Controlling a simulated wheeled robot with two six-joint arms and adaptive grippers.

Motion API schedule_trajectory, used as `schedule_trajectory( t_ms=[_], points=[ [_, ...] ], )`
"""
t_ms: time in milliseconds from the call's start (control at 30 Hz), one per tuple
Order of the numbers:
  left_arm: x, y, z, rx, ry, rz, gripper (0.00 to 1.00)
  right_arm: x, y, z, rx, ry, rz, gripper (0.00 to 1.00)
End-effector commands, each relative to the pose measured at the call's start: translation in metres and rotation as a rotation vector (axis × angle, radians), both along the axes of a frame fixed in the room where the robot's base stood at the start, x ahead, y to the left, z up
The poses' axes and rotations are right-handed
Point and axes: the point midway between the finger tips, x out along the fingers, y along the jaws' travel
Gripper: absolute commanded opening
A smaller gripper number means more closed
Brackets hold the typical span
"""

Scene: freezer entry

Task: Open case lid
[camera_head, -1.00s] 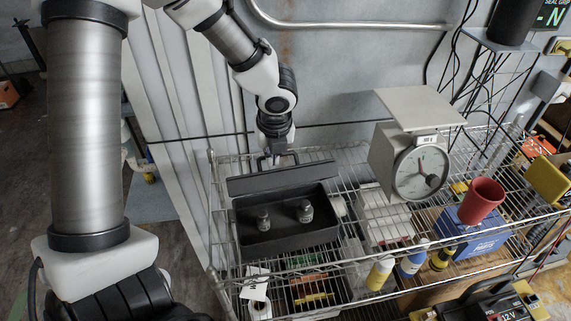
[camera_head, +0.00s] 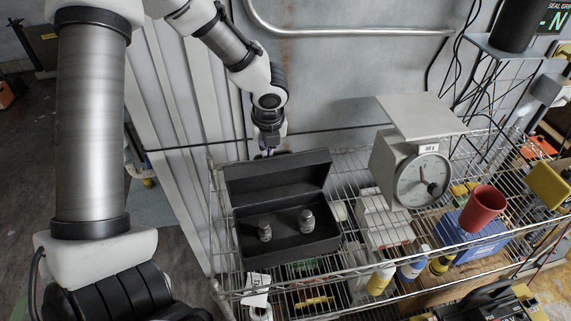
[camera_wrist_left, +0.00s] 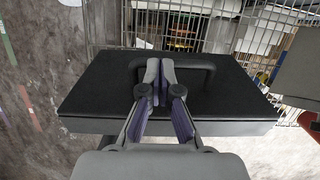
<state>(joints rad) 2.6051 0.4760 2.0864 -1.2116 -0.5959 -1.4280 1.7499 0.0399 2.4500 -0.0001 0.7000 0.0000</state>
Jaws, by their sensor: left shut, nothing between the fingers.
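The dark case (camera_head: 292,245) sits on the wire shelf. Its lid (camera_head: 278,172) is raised along the back edge, inner face showing, and the box is open to view. Two small grey jars, one on the left (camera_head: 265,231) and one on the right (camera_head: 306,221), stand inside. My left gripper (camera_head: 268,152) is behind the lid's top edge, its tips partly hidden. In the left wrist view, its shut, empty fingers (camera_wrist_left: 160,70) are over the lid's dark outer face (camera_wrist_left: 90,85), beside the lid handle (camera_wrist_left: 200,67). Contact with the handle is unclear. My right gripper is not in view.
A scale (camera_head: 422,180), white boxes (camera_head: 383,222), a red cup (camera_head: 482,208) and a blue box (camera_head: 470,238) stand right of the case. Bottles (camera_head: 380,279) stand lower at the front. The wall (camera_head: 340,85) is close behind the shelf.

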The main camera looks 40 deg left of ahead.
Motion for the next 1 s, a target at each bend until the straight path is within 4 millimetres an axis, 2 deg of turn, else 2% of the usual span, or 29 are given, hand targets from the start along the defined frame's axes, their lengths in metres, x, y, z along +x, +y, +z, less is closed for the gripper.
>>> schedule_trajectory(
  t_ms=[267,367,467,700,800,1000],
  points=[
    [0.000,0.000,0.001,0.000,0.000,0.000,0.00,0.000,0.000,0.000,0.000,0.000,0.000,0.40],
    [-0.001,-0.002,0.009,0.001,-0.003,0.000,0.00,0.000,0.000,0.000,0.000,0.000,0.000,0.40],
    [-0.003,-0.006,0.027,0.001,-0.005,-0.001,0.00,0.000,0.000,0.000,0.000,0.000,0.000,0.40],
    [-0.012,-0.018,0.087,0.002,-0.006,0.000,0.00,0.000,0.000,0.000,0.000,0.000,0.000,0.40],
    [-0.015,-0.021,0.105,0.001,-0.004,0.000,0.00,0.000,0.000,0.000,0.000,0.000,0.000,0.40],
    [-0.018,-0.024,0.116,0.000,0.000,-0.001,0.00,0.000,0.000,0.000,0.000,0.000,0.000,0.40]
  ],
)
